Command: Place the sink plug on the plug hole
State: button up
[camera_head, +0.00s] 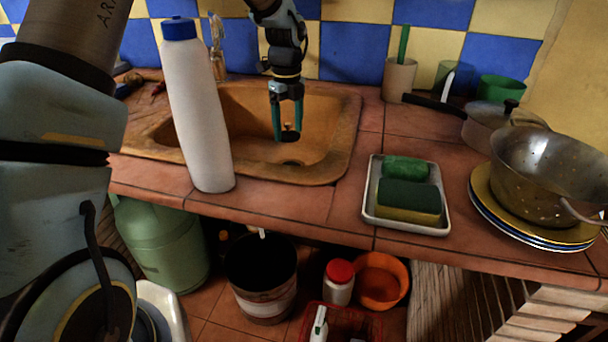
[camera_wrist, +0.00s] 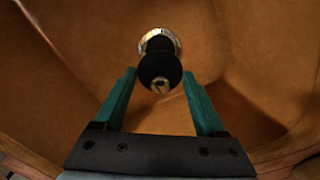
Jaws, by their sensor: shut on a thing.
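My gripper (camera_head: 287,128) is over the sink basin (camera_head: 240,105), pointing down. Its teal fingers are shut on a black sink plug (camera_head: 290,136), held between the fingertips. In the wrist view the plug (camera_wrist: 160,66) shows a rounded dark body with a small metal end facing the camera. The plug hole (camera_head: 291,163) is in the basin floor, just below the plug in the head view. In the wrist view the plug hole's metal rim (camera_wrist: 173,38) shows behind the plug, which hides most of it. The plug appears apart from the hole.
A tall white bottle (camera_head: 199,115) with a blue cap stands at the sink's front left edge. A tray (camera_head: 420,228) with sponges lies to the right. A colander (camera_head: 545,175) on plates and a lidded pan (camera_head: 483,128) stand farther right. The basin walls surround my gripper.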

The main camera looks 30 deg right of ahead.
aim_at(290, 135)
notch_tip(290, 135, down, 5)
jog(key=shift+s+r, duration=0.1)
jog(key=shift+r, duration=0.05)
jog(key=shift+f+p, duration=0.4)
jog(key=shift+f, duration=2)
jog(key=shift+f, duration=0.15)
jog(key=o, duration=1.3)
notch_tip(290, 135, up, 12)
jog(key=shift+r+b, duration=0.2)
jog(key=shift+b, duration=0.25)
